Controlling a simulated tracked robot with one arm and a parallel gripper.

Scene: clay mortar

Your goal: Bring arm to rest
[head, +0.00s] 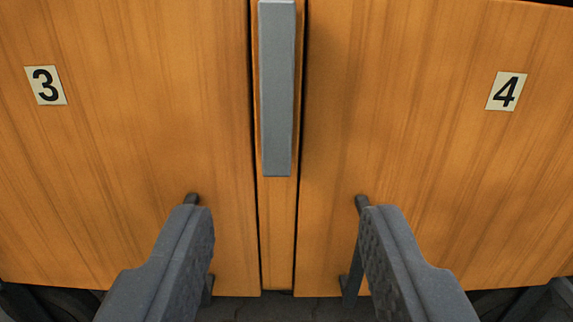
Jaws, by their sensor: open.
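My gripper (277,222) is in the lower part of the head view. Its two dark grey fingers stand wide apart, with nothing between them but the view of the wooden front behind. The fingertips reach up over the lower part of two wooden panels. I cannot tell how far they are from the wood. The rest of my arm is out of view.
Wooden panel 3 (120,150) is on the left and wooden panel 4 (430,150) on the right. A narrow wooden strip (277,235) between them carries a grey vertical bar (277,90). Dark floor (270,309) shows below.

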